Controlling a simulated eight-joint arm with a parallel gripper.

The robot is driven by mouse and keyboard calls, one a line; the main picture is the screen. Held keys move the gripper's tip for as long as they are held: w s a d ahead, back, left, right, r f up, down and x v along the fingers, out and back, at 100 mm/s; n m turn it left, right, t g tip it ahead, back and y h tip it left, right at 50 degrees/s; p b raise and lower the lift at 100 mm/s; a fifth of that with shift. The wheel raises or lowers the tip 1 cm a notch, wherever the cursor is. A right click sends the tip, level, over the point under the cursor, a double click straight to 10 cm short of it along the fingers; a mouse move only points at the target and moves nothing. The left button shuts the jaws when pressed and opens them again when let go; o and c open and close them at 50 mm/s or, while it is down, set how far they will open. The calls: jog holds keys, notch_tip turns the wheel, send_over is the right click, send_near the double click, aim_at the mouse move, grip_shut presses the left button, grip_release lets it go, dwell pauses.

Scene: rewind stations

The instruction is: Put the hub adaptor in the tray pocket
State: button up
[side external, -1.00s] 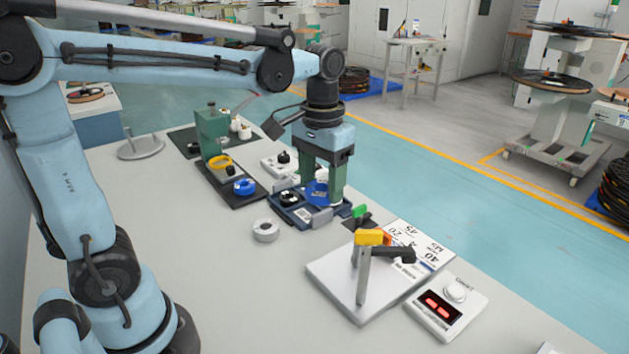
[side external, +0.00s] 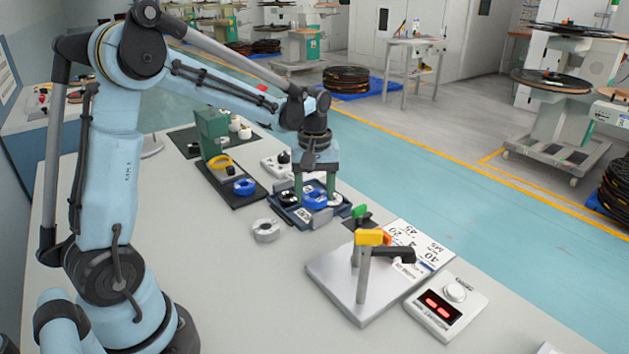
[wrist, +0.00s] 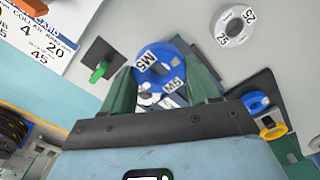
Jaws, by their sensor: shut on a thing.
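A blue ring marked M5 (wrist: 150,62), which I take to be the hub adaptor, sits between the green fingers of my gripper (wrist: 164,90) in the wrist view. My gripper (side external: 315,188) is shut on it, fingers pointing down. In the side view the blue ring (side external: 316,200) is at the right part of the dark blue tray (side external: 297,222). A black round part (side external: 288,198) sits in the tray's left part. I cannot tell whether the ring rests in a pocket or is just above it. The pocket under it is hidden.
A grey ring (side external: 265,231) lies left of the tray. A dark mat with another blue ring (side external: 244,187) and a yellow ring (side external: 220,162) lies behind. A green clip (side external: 360,211), a stand with a yellow block (side external: 369,237) and a scale (side external: 445,308) are to the right.

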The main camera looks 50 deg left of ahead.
send_over(306, 216)
notch_tip(306, 216, down, 3)
jog(key=shift+a+f, duration=0.1)
jog(key=shift+f, duration=2)
jog(key=shift+f, duration=0.55)
jog(key=o, duration=1)
jog(key=shift+o, duration=0.2)
notch_tip(306, 216, up, 13)
jog(key=shift+f, duration=0.15)
jog(key=s+d+r+m+t, duration=0.1)
jog(key=s+d+m+t, duration=0.6)
jog(key=s+d+m, duration=0.4)
jog(key=s+d, duration=0.1)
jog(key=d, duration=0.3)
jog(key=shift+d, duration=0.3)
